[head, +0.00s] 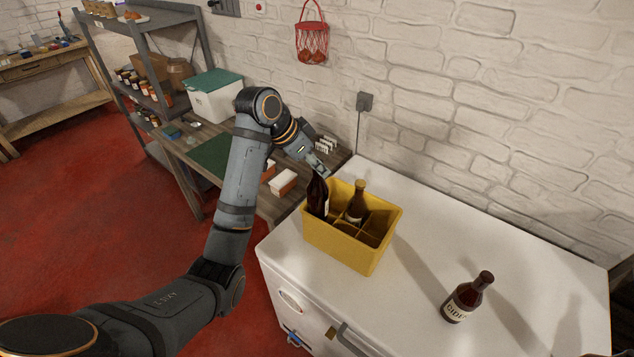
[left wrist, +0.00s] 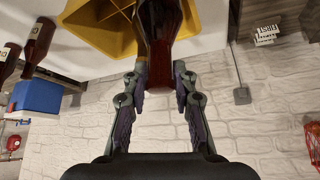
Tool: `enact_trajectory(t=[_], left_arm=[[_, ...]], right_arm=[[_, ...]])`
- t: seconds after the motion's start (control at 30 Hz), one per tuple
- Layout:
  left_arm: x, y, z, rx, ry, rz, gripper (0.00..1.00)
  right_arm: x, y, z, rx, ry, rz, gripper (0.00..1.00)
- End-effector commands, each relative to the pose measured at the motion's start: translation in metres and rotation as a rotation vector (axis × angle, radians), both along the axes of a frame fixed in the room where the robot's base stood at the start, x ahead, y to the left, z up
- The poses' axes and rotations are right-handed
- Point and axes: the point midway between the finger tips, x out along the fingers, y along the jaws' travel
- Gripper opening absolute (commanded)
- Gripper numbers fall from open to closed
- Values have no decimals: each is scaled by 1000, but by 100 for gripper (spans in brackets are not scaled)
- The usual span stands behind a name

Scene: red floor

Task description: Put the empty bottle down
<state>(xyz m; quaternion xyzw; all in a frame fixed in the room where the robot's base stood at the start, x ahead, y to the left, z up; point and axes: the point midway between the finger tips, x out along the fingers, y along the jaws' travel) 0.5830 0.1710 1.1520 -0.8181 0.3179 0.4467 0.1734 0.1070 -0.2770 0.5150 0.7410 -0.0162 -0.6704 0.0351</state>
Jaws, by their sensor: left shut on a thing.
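My left gripper (head: 319,169) is shut on a dark brown bottle (head: 318,197) at the back left corner of the yellow crate (head: 341,246). The bottle stands roughly upright. Its lower part is hidden by the crate wall, so I cannot tell if it touches the crate floor. In the left wrist view, both fingers (left wrist: 160,88) press the sides of the held bottle (left wrist: 160,38), with the crate (left wrist: 95,28) behind it. A second bottle (head: 357,203) with a gold cap stands in another compartment. My right gripper is out of view.
The crate stands on a white chest (head: 420,215). A labelled cider bottle (head: 467,298) stands on it to the right, with clear space between. Behind the arm is a wooden bench with a green mat (head: 214,157) and a white box with a green lid (head: 215,98). A brick wall closes the back.

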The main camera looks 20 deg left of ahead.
Motion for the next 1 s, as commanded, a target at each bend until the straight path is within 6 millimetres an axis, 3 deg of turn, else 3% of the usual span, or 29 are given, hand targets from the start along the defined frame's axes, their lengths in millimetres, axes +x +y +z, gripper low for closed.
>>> enact_trajectory(t=[0.27, 0.7, 1.0], left_arm=[[0, 0, 1, 0, 1, -5, 0], [2, -6, -58, 1, 0, -75, 0], [4, -8, -81, 3, -3, -109, 0]], right_arm=[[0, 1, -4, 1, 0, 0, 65], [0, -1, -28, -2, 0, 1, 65], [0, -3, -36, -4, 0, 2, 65]])
